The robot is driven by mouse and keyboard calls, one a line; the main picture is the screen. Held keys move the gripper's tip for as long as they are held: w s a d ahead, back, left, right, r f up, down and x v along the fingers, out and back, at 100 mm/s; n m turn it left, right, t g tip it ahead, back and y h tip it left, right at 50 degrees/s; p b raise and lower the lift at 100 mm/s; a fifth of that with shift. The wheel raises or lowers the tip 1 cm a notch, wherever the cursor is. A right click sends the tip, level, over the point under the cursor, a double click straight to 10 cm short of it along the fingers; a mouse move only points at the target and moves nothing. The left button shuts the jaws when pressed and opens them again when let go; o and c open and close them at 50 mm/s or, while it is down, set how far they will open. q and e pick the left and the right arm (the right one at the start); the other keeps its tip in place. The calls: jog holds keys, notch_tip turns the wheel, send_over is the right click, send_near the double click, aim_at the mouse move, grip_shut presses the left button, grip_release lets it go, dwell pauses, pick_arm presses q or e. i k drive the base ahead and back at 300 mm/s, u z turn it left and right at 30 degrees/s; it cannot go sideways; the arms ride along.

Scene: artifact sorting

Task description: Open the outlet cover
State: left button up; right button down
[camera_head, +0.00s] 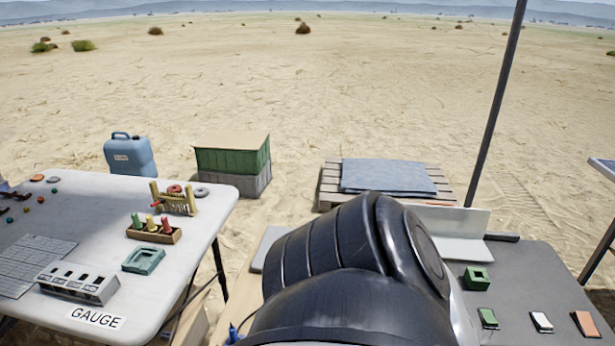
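I cannot make out an outlet cover for certain. A small green square box (477,278) with a recess in its top sits on the grey table at the right. In front of it lie a green piece (488,318), a white piece (542,322) and an orange piece (585,324) in a row. A large black link of my arm fills the lower middle and hides part of that table. Neither of my grippers is in view.
The white table (100,190) at the left holds a teal square frame (143,261), a slotted grey block (78,283), a wooden peg tray (154,235) and a bead rack (175,202). A white upright panel (455,232) stands behind the green box. A pole (497,100) rises beyond it.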

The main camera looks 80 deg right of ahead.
aim_at(457, 233)
jog(key=k, duration=0.95)
jog(key=z, duration=0.45)
